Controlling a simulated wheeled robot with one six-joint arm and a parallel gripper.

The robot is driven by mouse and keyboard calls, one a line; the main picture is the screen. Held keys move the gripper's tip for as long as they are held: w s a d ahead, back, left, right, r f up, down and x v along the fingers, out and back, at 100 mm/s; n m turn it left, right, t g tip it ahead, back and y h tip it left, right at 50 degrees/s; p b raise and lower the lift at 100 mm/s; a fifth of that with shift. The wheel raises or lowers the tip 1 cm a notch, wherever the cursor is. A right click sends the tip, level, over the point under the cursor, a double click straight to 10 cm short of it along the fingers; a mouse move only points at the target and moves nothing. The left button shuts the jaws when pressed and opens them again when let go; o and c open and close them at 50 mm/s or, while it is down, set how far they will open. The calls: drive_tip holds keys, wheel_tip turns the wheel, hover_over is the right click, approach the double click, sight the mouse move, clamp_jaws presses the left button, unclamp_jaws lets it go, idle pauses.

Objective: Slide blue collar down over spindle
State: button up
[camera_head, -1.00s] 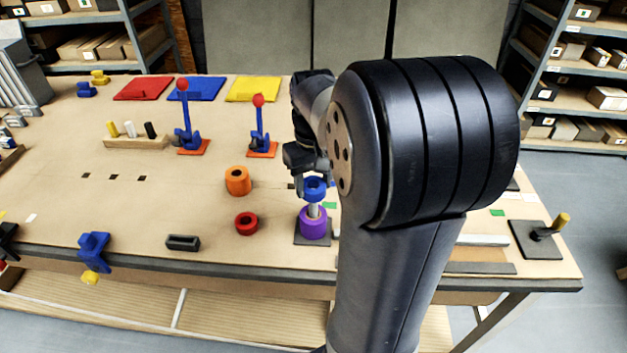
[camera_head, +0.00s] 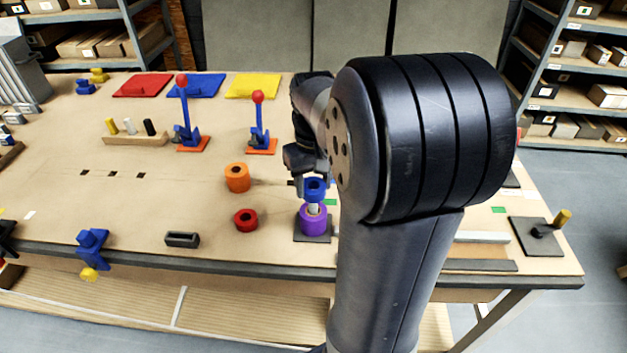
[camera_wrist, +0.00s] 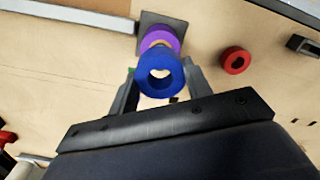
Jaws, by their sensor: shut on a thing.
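The blue collar (camera_head: 314,189) is held in my gripper (camera_head: 308,186), which is shut on it. In the wrist view the blue collar (camera_wrist: 160,75) sits between the two fingers of my gripper (camera_wrist: 160,85). The spindle (camera_head: 313,209) is a pale upright post on a dark square base (camera_head: 312,239). A purple collar (camera_head: 313,220) is around the spindle's lower part; it also shows in the wrist view (camera_wrist: 160,37). The blue collar is just above the purple one, with a short stretch of spindle between them. The spindle's tip is hidden in the head view.
A red collar (camera_head: 245,219) and an orange collar (camera_head: 237,177) lie left of the spindle. A dark slotted block (camera_head: 182,240) is near the front edge. Two blue levers with red knobs (camera_head: 187,125) stand further back. My arm hides the table to the right.

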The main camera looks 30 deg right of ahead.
sight(313, 197)
drive_tip(key=shift+f+b, duration=1.85)
drive_tip(key=shift+f, duration=0.95)
drive_tip(key=o, duration=1.3)
drive_tip(key=shift+r, duration=0.15)
wheel_tip(313, 197, up, 11)
drive_tip(key=shift+f, duration=0.15)
wheel_tip(313, 197, down, 11)
drive_tip(key=shift+r, duration=0.1)
drive_tip(key=shift+r+p, duration=0.45)
drive_tip(key=shift+r, duration=0.05)
